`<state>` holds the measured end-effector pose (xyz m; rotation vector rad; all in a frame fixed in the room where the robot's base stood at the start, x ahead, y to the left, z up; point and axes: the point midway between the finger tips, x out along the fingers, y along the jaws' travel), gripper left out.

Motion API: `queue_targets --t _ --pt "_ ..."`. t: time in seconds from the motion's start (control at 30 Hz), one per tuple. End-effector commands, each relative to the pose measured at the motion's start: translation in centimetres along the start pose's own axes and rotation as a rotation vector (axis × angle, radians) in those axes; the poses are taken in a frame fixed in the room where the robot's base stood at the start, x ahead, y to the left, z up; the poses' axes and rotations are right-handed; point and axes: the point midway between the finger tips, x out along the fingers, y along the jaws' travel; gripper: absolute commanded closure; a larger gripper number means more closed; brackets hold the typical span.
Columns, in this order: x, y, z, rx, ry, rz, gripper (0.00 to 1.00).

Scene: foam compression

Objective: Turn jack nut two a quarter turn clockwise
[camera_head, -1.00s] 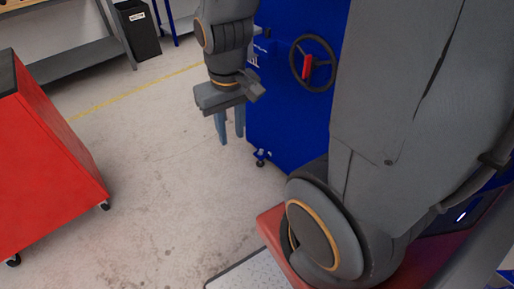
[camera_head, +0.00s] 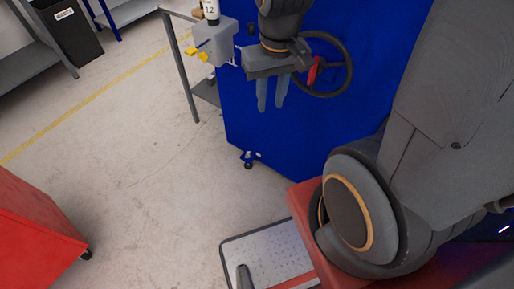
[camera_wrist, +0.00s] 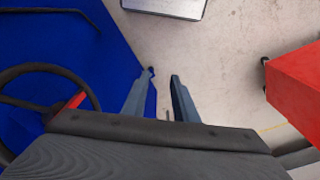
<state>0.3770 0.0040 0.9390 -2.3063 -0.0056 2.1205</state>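I cannot make out any jack nut in either view. The blue machine (camera_head: 235,130) stands at the centre, with a black handwheel (camera_head: 350,75) and a red handle (camera_head: 313,70) on its face. The handwheel also shows at the left of the wrist view (camera_wrist: 90,85). My gripper (camera_head: 271,104) points down in front of the blue face, left of the handwheel in the picture. In the wrist view its two grey fingers (camera_wrist: 158,82) stand apart with only floor and the machine's edge behind the gap. It is open and empty.
A red cabinet (camera_head: 35,225) stands at the lower left. A grey plate (camera_head: 255,243) lies low in front. The concrete floor between is clear.

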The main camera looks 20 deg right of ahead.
Motion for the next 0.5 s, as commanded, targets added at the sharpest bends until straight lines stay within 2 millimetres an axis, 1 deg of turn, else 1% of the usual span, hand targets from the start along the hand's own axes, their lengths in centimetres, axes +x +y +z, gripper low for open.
queue_targets --t 0.03,0.07,0.17,0.3,0.47,0.5 --pt "1.4 -0.4 -0.7 0.006 0.007 -0.007 0.74" --pt "2.2 -0.7 -1.3 0.011 0.016 -0.012 0.74" --pt "5.6 -2.1 -3.8 0.041 0.056 -0.035 0.74" --pt "11.4 -4.2 -8.1 0.107 0.126 -0.068 0.74" --pt "17.8 -6.1 -12.8 0.191 0.209 -0.089 0.74" --pt "19.4 -6.6 -13.9 0.212 0.229 -0.091 0.74"
